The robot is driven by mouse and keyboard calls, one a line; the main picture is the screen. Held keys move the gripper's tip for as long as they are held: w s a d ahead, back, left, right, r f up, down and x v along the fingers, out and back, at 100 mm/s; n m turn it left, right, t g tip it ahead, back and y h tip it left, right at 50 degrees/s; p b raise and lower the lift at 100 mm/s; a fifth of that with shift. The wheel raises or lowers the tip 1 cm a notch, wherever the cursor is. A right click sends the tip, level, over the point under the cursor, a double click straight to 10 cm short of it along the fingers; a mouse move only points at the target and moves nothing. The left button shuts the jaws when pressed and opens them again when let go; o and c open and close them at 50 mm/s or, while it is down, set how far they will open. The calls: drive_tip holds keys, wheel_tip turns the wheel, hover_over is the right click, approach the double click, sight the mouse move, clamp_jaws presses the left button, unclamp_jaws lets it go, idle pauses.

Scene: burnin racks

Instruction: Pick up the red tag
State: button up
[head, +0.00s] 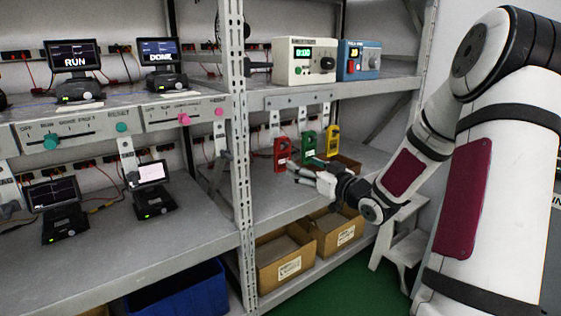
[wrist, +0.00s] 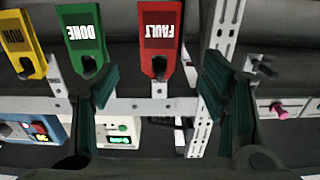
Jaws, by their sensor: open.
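The red tag (head: 281,153) hangs from a bracket on the right-hand rack, left of the green tag (head: 309,145) and the yellow tag (head: 332,139). In the wrist view, which is upside down, the red tag (wrist: 160,28) reads FAULT and has a dark slot at its hook end. My gripper (head: 298,171) is open and empty, just in front of the red tag. In the wrist view its two dark ribbed fingers (wrist: 160,80) stand either side of the red tag's column; the left finger overlaps the green tag's edge. I see no contact with the red tag.
A cream instrument (head: 304,62) and a blue one (head: 358,60) stand on the shelf above. Cardboard bins (head: 285,259) sit below. A perforated rack post (head: 239,120) stands left of the tags. The shelf in front of the post is clear.

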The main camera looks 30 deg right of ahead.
sight(283, 157)
drive_tip(key=w+b, duration=0.1)
drive_tip(key=w, duration=0.4)
drive_tip(key=shift+w+a, duration=0.1)
drive_tip(key=shift+w, duration=0.3)
drive_tip(key=w+b, duration=0.1)
drive_tip(key=w, duration=0.3)
drive_tip(key=shift+a+f+b, duration=0.1)
drive_tip(key=shift+f+b, duration=0.3)
drive_tip(key=shift+w+r, duration=0.1)
drive_tip(key=shift+w, duration=0.55)
drive_tip(key=c, duration=1)
